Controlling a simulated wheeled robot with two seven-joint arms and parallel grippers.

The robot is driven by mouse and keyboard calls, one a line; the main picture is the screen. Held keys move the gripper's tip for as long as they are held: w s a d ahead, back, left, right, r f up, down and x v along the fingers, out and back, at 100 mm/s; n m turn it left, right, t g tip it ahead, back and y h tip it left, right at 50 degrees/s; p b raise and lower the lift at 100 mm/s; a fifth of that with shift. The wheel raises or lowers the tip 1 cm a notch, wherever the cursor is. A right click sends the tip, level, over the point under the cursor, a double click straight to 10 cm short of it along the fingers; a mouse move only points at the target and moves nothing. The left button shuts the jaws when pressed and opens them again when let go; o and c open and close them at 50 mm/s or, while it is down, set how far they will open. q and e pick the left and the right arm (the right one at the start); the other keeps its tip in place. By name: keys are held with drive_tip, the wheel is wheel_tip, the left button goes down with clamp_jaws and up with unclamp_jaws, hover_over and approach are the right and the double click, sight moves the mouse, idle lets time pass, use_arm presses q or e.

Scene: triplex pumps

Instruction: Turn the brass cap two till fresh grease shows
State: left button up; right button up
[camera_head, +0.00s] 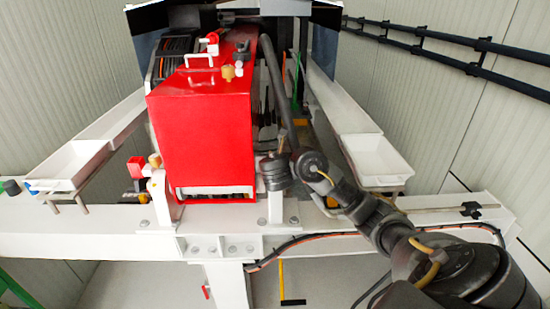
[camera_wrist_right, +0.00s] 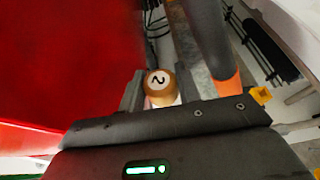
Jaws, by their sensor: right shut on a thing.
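The brass cap (camera_wrist_right: 159,86), with a pale round top bearing a dark figure 2, sits between the two fingers of my right gripper (camera_wrist_right: 160,92) in the wrist view. The fingers stand on either side of it and are shut on it. The figure looks turned on its side. In the head view my right arm reaches in from the lower right to the right side of the red pump housing (camera_head: 205,135). There the cap is hidden behind my wrist. My left gripper is in neither view.
Another brass fitting (camera_head: 228,72) stands on top of the red housing. A dark pipe (camera_head: 275,75) runs close to my right wrist. A white tray (camera_head: 378,160) stands right of the pump, another white tray (camera_head: 68,166) left. A white beam (camera_head: 90,222) crosses in front.

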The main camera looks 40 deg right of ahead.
drive_tip(key=shift+h, duration=0.3)
drive_tip(key=o, duration=1)
drive_tip(key=shift+c, duration=0.2)
drive_tip(key=v, duration=1)
drive_tip(key=shift+s+a+r, duration=0.2)
drive_tip(key=shift+s+r, duration=0.05)
